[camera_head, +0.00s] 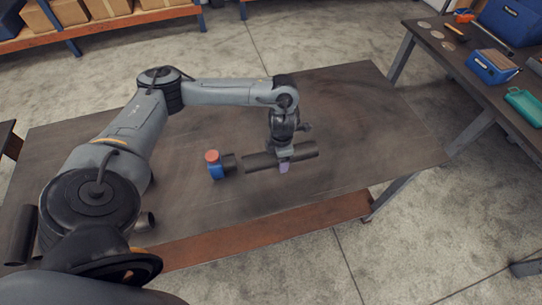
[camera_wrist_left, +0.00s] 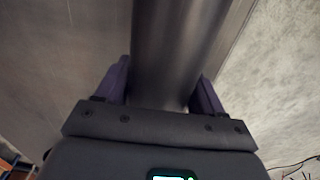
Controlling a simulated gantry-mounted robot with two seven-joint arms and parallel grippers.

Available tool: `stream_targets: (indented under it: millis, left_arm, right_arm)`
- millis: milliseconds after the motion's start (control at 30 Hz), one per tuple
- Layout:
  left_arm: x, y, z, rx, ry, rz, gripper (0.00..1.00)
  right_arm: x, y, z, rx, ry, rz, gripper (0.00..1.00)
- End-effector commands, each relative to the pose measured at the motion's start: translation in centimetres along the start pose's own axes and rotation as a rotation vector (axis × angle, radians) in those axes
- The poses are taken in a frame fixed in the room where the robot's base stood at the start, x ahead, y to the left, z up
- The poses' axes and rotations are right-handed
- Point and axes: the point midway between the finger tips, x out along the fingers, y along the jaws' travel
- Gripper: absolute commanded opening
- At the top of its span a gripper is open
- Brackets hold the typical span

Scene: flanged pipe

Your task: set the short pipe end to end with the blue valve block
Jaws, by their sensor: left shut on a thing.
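The blue valve block (camera_head: 216,172) stands on the table, with a red cap on top and a dark stub on its right side. The short pipe (camera_head: 258,161) is a dark grey tube to its right, lying roughly in line with the stub. A narrow gap shows between the pipe's left end and the stub. My left gripper (camera_head: 284,166) is shut on the pipe near its middle. In the left wrist view, the pipe (camera_wrist_left: 185,45) runs between the purple fingertips. I cannot tell whether the pipe touches the table. My right gripper is not in view.
The dark table (camera_head: 380,135) is clear to the right of the pipe. A metal tube end (camera_head: 147,222) shows beside my arm, and a dark cylinder (camera_head: 22,235) lies at the left edge. A side bench holds a blue toolbox (camera_head: 492,66).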

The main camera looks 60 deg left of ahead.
Motion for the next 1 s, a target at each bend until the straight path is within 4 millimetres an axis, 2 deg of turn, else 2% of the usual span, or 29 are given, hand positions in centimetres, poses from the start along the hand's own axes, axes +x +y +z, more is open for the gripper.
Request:
stream_targets:
  millis: [67,200,400,600,767,1000]
  left_arm:
    - [1.5,1.7,-0.2,-0.007,0.001,0.001,0.00]
    - [2.5,4.3,-0.5,-0.007,0.000,0.002,0.00]
    - [4.1,7.0,-0.6,-0.005,-0.001,0.000,0.00]
    - [4.8,8.2,-0.7,-0.002,-0.003,0.001,0.00]
    - [5.2,8.3,-0.8,-0.001,-0.001,0.000,0.00]
    - [7.8,8.3,-0.8,-0.003,0.000,-0.001,0.00]
  right_arm:
    - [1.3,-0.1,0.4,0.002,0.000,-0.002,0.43]
    - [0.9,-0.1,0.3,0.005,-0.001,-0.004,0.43]
    - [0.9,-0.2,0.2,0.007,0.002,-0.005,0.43]
    - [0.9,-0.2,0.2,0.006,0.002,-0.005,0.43]
    - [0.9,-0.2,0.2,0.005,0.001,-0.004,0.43]
    - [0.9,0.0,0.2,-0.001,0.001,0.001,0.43]
